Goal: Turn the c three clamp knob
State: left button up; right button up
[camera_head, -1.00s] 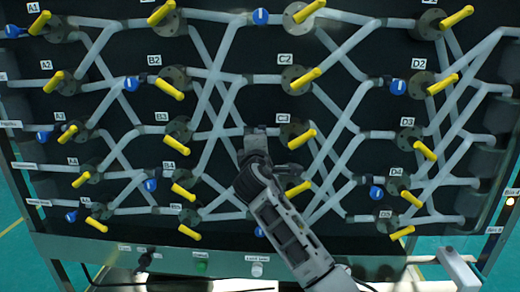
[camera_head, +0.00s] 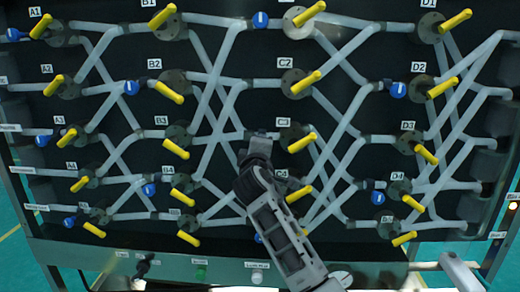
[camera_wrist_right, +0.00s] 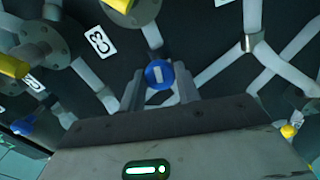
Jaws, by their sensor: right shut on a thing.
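A blue clamp knob (camera_wrist_right: 158,72) with a white bar on its face sits beside the C3 label (camera_wrist_right: 100,41) in the right wrist view. The fingers of my right gripper (camera_wrist_right: 160,88) are on either side of this knob and shut on it. In the head view my right gripper (camera_head: 258,141) reaches up to the panel just left of the C3 label (camera_head: 284,122) and hides the knob. The yellow C3 handle (camera_head: 301,142) is right of the gripper. My left gripper is not in view.
The dark panel (camera_head: 215,118) carries pale pipes and several yellow handles, such as the C2 handle (camera_head: 306,82). Other blue knobs (camera_head: 132,88) sit on the pipes. A lower front ledge (camera_head: 110,254) holds small buttons. Pipes run close around my right gripper.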

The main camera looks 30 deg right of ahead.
jog(key=o, duration=1)
jog(key=shift+c, duration=0.2)
jog(key=b+v, duration=0.1)
jog(key=v, duration=1.5)
jog(key=shift+f, duration=0.1)
